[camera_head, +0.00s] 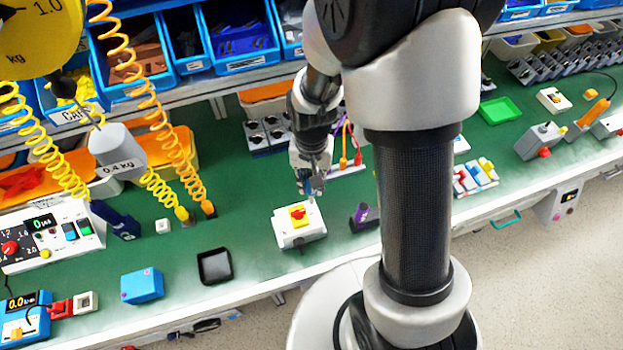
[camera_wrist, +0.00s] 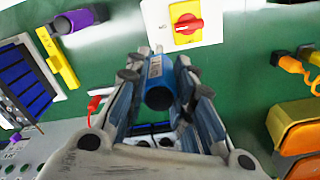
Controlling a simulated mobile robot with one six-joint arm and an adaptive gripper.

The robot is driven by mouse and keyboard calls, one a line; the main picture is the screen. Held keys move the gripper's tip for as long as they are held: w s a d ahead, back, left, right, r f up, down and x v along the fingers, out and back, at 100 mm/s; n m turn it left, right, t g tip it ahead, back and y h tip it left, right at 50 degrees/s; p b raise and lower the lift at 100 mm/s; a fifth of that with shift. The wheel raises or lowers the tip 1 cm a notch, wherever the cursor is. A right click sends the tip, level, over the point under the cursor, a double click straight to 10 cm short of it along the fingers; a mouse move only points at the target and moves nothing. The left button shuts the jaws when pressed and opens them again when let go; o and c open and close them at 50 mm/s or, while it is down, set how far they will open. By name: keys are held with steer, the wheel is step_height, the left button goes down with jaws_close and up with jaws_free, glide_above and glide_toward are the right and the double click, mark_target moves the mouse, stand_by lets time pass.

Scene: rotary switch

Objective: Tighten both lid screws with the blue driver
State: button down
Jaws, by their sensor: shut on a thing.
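My gripper (camera_head: 311,185) is just above and behind the white switch box (camera_head: 299,237) in the head view. The wrist view shows my gripper (camera_wrist: 158,76) shut on the blue driver (camera_wrist: 159,97), seen nearly end-on between the fingers. The driver's tip is hidden. The box carries a yellow plate with a red rotary knob (camera_head: 298,212); in the wrist view the knob (camera_wrist: 188,24) is at the top, ahead of the fingers, with the box partly cut off. The lid screws are too small to make out. I cannot tell whether the driver touches the lid.
A dark purple holder (camera_head: 364,217) stands right of the box. A black tray (camera_head: 214,266) and a blue box (camera_head: 142,285) lie to the left on the green bench (camera_head: 185,310). Orange and yellow coiled cords (camera_head: 178,150) hang at the left.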

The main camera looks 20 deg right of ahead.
steer(key=m, duration=0.3)
steer(key=shift+m, duration=0.3)
steer(key=shift+r+p, duration=2.4)
steer(key=shift+r, duration=0.65)
